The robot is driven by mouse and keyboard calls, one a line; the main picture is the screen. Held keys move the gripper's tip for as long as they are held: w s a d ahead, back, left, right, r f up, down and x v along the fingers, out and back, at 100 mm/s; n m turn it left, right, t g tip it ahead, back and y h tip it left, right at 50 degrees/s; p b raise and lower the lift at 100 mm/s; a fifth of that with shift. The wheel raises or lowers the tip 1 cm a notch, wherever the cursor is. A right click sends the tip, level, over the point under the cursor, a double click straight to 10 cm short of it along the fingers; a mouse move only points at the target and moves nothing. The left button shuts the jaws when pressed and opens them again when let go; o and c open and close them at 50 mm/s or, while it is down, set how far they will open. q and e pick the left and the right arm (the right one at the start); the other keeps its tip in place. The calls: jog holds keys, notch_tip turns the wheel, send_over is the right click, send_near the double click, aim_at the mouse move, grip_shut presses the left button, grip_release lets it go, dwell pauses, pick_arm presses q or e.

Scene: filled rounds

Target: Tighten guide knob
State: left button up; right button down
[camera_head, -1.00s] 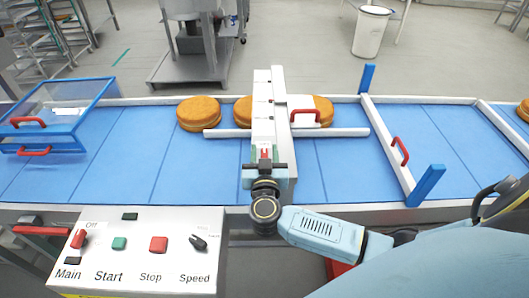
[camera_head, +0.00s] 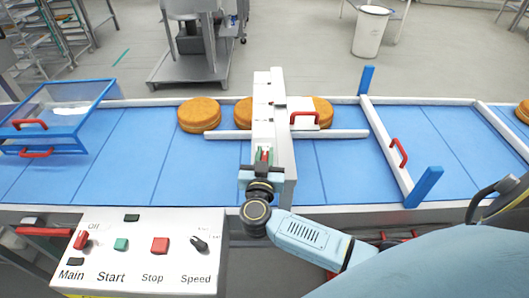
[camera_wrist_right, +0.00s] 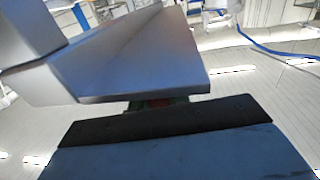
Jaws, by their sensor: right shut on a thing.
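The guide knob (camera_head: 264,153) shows as a small red and green piece at the near end of the white guide housing (camera_head: 285,160), which spans the belt. My right gripper (camera_head: 262,163) is shut on the knob from the near side, and its fingers hide most of it. In the right wrist view a dark finger pad (camera_wrist_right: 160,121) lies below a grey bracket (camera_wrist_right: 150,60), with a sliver of red and green (camera_wrist_right: 160,102) between them. The white guide rail (camera_head: 340,134) runs along the belt. My left gripper is not in view.
Round golden cakes (camera_head: 199,114) stand on the blue belt (camera_head: 130,150) behind the rail. A control panel (camera_head: 140,265) with a Speed dial is at the front left. A blue-framed clear cover (camera_head: 65,115) is at the left; a white gate with a red handle (camera_head: 398,152) is at the right.

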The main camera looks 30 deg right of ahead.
jog(key=shift+a+m+g+h+p, duration=0.1)
jog(key=shift+m+g+h+p, duration=0.2)
jog(key=shift+m+g+h, duration=0.55)
jog(key=m+g+h, duration=0.2)
jog(key=g, duration=0.1)
jog(key=shift+s+f+m+g+h, duration=0.1)
jog(key=shift+f+m+g+h, duration=0.05)
jog(key=shift+m+g+h, duration=0.15)
jog(key=m+g+h+b, duration=0.1)
jog(key=m+g, duration=0.1)
jog(key=g, duration=0.1)
jog(key=shift+s+h+b, duration=0.1)
jog(key=shift+h+b, duration=0.15)
jog(key=shift+b, duration=0.15)
jog(key=shift+s+m+g+h+b, duration=0.1)
jog(key=shift+m+g+h+b, duration=0.5)
jog(key=shift+m+g+b, duration=1.1)
jog(key=shift+d+n+g+p, duration=0.2)
jog(key=shift+n+g+p, duration=0.05)
jog(key=shift+g+p, duration=0.25)
jog(key=c, duration=1.3)
grip_release()
